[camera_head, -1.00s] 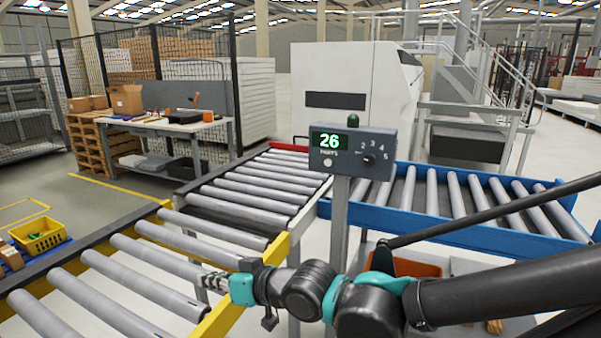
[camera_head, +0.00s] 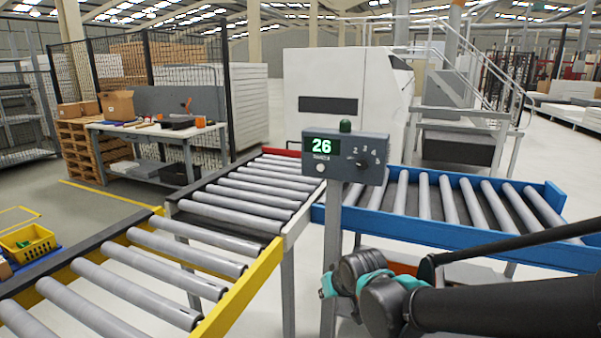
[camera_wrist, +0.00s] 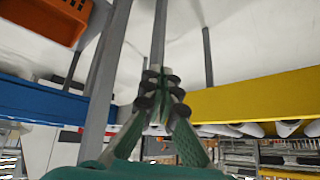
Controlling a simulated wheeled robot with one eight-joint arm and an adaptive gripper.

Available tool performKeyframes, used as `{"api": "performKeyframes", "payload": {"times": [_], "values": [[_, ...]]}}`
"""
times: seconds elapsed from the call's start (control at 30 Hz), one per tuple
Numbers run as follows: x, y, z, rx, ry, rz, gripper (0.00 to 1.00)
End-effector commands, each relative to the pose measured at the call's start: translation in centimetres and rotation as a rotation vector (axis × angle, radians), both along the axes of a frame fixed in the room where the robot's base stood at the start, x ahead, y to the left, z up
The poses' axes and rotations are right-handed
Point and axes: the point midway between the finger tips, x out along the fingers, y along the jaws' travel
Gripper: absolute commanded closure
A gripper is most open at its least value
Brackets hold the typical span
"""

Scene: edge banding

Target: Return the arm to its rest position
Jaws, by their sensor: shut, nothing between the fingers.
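My arm (camera_head: 480,299) reaches in from the right edge in the head view, with black links and teal joints. Its bent joints (camera_head: 360,275) sit low, in front of the blue conveyor and close to the display post. My gripper's fingers do not show in the head view. In the wrist view my gripper (camera_wrist: 160,98) has green fingers with dark round pads drawn together, shut and empty. Blue and yellow conveyor side rails and grey legs show upside down around it.
A grey post (camera_head: 333,250) carries a display box (camera_head: 345,157) reading 26. A blue-railed conveyor (camera_head: 430,228) runs right and a yellow-railed one (camera_head: 230,298) runs left. An orange bin (camera_wrist: 45,18) shows in the wrist view. A yellow crate (camera_head: 28,243) stands far left.

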Motion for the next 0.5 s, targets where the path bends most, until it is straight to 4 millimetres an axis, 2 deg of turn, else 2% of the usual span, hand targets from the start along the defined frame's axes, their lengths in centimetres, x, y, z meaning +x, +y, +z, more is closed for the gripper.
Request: {"api": "performKeyframes", "payload": {"times": [0.03, 0.1, 0.3, 0.5], "values": [[0.0, -1.6, -0.5, -0.014, 0.023, -0.037, 1.00], [-0.4, -3.5, -1.3, -0.034, 0.060, -0.075, 1.00], [-2.1, -8.5, -3.2, -0.076, 0.165, -0.182, 1.00], [-3.7, -11.5, -4.3, -0.094, 0.242, -0.250, 1.00]]}}
